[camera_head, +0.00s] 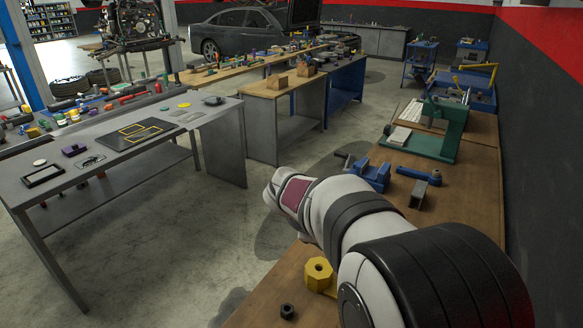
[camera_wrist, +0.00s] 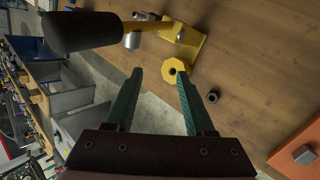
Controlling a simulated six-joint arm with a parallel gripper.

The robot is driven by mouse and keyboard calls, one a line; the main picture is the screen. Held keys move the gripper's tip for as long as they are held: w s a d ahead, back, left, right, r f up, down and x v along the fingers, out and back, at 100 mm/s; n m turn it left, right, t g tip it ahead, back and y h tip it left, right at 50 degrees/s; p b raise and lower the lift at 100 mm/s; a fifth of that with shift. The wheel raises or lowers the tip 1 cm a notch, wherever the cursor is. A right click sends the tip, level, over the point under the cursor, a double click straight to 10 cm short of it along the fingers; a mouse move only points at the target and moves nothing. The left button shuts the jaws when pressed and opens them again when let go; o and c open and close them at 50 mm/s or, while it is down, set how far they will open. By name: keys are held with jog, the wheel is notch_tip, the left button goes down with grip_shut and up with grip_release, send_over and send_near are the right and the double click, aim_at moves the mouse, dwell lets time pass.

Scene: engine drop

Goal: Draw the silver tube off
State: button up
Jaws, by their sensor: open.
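In the wrist view a short silver tube (camera_wrist: 132,41) shows at upper centre, beside a yellow bar (camera_wrist: 150,25). Whether it sits around a peg or only beside the bar, I cannot tell. The bar runs between a large black cylinder (camera_wrist: 82,32) and a yellow stand (camera_wrist: 192,44). A yellow nut-like piece with a hole (camera_wrist: 172,72) stands beside the stand; it also shows in the head view (camera_head: 318,272). My gripper (camera_wrist: 160,74) has two green fingers, apart and empty, with the tube beyond the left fingertip. My arm hides the tube in the head view.
A black nut (camera_wrist: 212,96) lies on the wooden bench (camera_wrist: 262,60). An orange surface with a grey block (camera_wrist: 304,154) is at lower right. In the head view a blue vise (camera_head: 370,175) and a green machine (camera_head: 440,130) stand further along the bench.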

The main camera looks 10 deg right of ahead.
jog(key=w+d+f+n+g+h, duration=0.2)
jog(key=w+d+f+n+h, duration=0.4)
jog(key=w+f+n+h, duration=0.4)
jog(key=d+f+m+y, duration=0.1)
jog(key=d+f, duration=0.2)
jog(key=d, duration=0.4)
jog(key=w+d+f+m+y, duration=0.1)
jog(key=d+f, duration=0.2)
jog(key=d, duration=0.4)
jog(key=shift+d+f, duration=0.3)
jog(key=shift+d, duration=0.1)
grip_shut()
